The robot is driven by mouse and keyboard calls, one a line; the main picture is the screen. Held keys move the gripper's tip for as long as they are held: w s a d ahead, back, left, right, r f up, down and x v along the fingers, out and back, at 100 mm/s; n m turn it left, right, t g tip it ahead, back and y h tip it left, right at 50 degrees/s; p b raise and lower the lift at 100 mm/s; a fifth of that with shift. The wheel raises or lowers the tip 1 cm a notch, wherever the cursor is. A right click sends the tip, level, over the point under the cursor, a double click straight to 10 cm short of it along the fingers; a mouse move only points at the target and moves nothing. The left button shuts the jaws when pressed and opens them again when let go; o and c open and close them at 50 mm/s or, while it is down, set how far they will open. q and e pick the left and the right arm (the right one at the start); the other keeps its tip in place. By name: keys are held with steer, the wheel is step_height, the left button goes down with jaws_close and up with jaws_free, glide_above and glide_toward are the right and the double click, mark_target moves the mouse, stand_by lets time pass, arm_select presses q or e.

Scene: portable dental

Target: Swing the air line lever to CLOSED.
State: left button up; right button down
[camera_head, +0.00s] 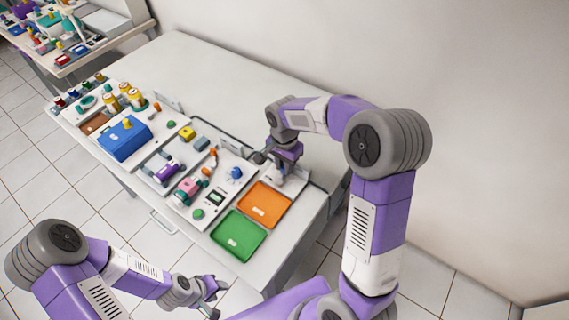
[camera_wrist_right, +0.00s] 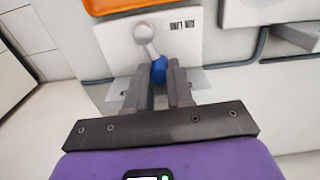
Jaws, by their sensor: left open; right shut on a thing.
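The air line lever (camera_wrist_right: 149,46) shows in the right wrist view as a pale arm on a round pivot, fixed to a white plate with small dark labels (camera_wrist_right: 182,25). Its blue grip (camera_wrist_right: 159,70) lies between the fingers of my right gripper (camera_wrist_right: 164,82), which is shut on it. The lever points from its pivot toward my gripper; the label text is too small to read. In the head view my right gripper (camera_head: 280,173) is at the back edge of the panel, beside the orange tray, and hides the lever. My left gripper (camera_head: 213,289) is open and empty, off the table's front edge.
The orange tray (camera_head: 264,205) and green tray (camera_head: 239,236) lie at the table's right end. A blue box (camera_head: 124,139), bottles, a blue knob (camera_head: 235,173) and coloured fittings fill the panels to the left. The back of the white table (camera_head: 220,75) is clear.

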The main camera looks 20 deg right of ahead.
steer(key=shift+w+a+r+n+p, duration=0.1)
steer(key=shift+w+a+n+p, duration=0.15)
steer(key=shift+n+p, duration=0.5)
steer(key=shift+w+a+n+p, duration=0.15)
steer(key=shift+a+n+p, duration=0.15)
steer(key=shift+n, duration=0.85)
steer(key=c, duration=1)
jaws_free()
step_height(320, 180, up, 7)
steer(key=p, duration=0.2)
steer(key=shift+r, duration=0.2)
